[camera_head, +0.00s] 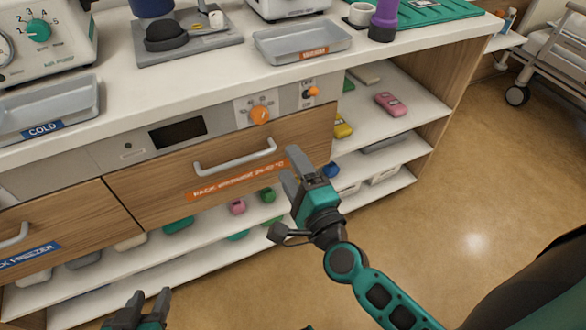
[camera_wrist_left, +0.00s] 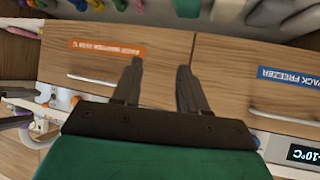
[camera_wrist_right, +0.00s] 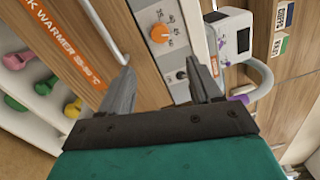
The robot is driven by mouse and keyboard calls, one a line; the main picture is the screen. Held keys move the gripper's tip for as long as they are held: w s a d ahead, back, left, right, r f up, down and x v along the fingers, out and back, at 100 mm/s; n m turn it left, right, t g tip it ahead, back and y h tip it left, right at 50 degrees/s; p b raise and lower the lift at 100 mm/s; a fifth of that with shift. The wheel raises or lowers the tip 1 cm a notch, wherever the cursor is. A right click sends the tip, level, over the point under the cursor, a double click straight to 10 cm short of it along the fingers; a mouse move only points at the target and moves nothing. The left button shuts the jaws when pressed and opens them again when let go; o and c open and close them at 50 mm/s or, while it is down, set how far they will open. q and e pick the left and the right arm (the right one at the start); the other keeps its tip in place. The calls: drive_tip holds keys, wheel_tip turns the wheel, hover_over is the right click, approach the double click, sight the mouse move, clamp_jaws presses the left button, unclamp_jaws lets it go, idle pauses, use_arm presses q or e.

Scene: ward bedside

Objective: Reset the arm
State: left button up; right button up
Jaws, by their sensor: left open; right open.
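My right gripper (camera_head: 300,172) is open and empty, in front of the right end of the pack warmer drawer (camera_head: 160,178), near its handle (camera_head: 236,158). It also shows in the right wrist view (camera_wrist_right: 163,80), with its fingers apart. My left gripper (camera_head: 147,305) is low at the bottom edge of the head view. In the left wrist view its fingers (camera_wrist_left: 157,75) are apart with nothing between them, facing the drawer fronts. Both drawers look shut.
The white counter (camera_head: 210,85) holds a grey tray (camera_head: 300,42), a COLD tray (camera_head: 48,108) and a purple bottle (camera_head: 384,20). Open shelves (camera_head: 400,120) with small coloured items lie below. The floor (camera_head: 480,200) at the right is clear. A wheeled bed (camera_head: 560,50) stands at the far right.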

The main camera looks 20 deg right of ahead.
use_arm(q)
drive_tip(key=shift+w+r, duration=0.2)
drive_tip(key=shift+w, duration=0.1)
drive_tip(key=shift+r, duration=0.1)
drive_tip(key=shift+y, duration=0.3)
drive_tip(key=a+r+p, duration=0.1)
drive_tip(key=p, duration=0.1)
drive_tip(key=s+r+p, duration=0.1)
drive_tip(key=p, duration=0.2)
drive_tip(key=a+r+p, duration=0.1)
drive_tip(key=p, duration=0.1)
drive_tip(key=shift+s+a+r+p, duration=0.3)
use_arm(e)
drive_tip(key=s+f+n+g, duration=0.3)
drive_tip(key=s+n+g, duration=0.1)
drive_tip(key=n, duration=0.7)
drive_tip(key=s+d+f+n+g+y, duration=0.1)
drive_tip(key=s+f+n+g, duration=0.2)
drive_tip(key=s+n, duration=0.3)
drive_tip(key=f+n, duration=0.1)
drive_tip(key=n, duration=0.4)
drive_tip(key=shift+s+d+g, duration=0.15)
drive_tip(key=shift+g, duration=0.25)
use_arm(q)
drive_tip(key=shift+s+d, duration=0.1)
drive_tip(key=shift+d, duration=0.05)
